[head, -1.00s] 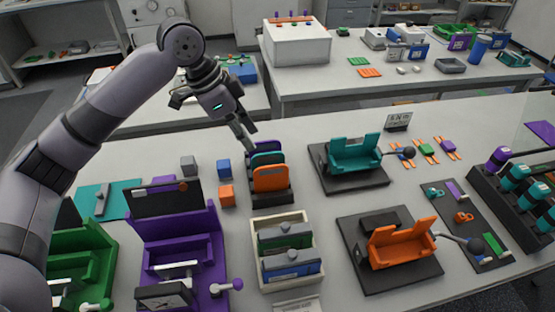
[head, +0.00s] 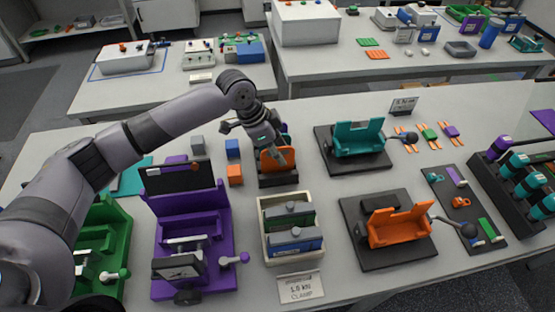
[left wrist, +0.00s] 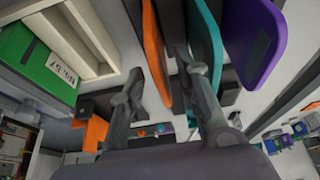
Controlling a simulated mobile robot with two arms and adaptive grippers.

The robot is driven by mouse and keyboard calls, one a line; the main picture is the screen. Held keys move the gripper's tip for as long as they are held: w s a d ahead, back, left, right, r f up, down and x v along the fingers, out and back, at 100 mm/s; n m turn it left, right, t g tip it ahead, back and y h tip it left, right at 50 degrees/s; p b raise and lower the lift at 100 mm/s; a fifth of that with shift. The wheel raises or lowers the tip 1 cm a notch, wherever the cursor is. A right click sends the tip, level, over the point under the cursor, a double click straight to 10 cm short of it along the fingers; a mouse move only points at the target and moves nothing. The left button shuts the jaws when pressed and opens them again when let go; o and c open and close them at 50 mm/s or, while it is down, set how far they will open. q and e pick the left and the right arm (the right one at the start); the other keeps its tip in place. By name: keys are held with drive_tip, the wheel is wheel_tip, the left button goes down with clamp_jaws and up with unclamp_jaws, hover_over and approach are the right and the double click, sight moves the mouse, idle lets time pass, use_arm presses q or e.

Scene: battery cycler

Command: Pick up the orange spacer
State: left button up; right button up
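The orange spacer (head: 267,164), a thin upright plate with rounded corners, stands at the front of a dark rack (head: 278,181) on the bench. In the left wrist view the orange spacer (left wrist: 152,38) stands beside a teal plate (left wrist: 207,42) and a purple plate (left wrist: 252,45). My left gripper (head: 281,156) is down at the rack. In the left wrist view its fingers (left wrist: 159,68) are apart, with the orange spacer between them. One finger lies between the orange and teal plates. I cannot tell whether either finger touches the spacer. My right gripper is not in view.
A cream box (head: 263,226) with green and blue blocks stands in front. A purple fixture (head: 217,225) is at left; a teal one (head: 358,140) is at right.

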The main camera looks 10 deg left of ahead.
use_arm(q)
drive_tip(key=x, duration=0.3)
drive_tip(key=shift+w+f+p, duration=0.1)
drive_tip(key=shift+p, duration=0.2)
clamp_jaws()
idle(0.3)
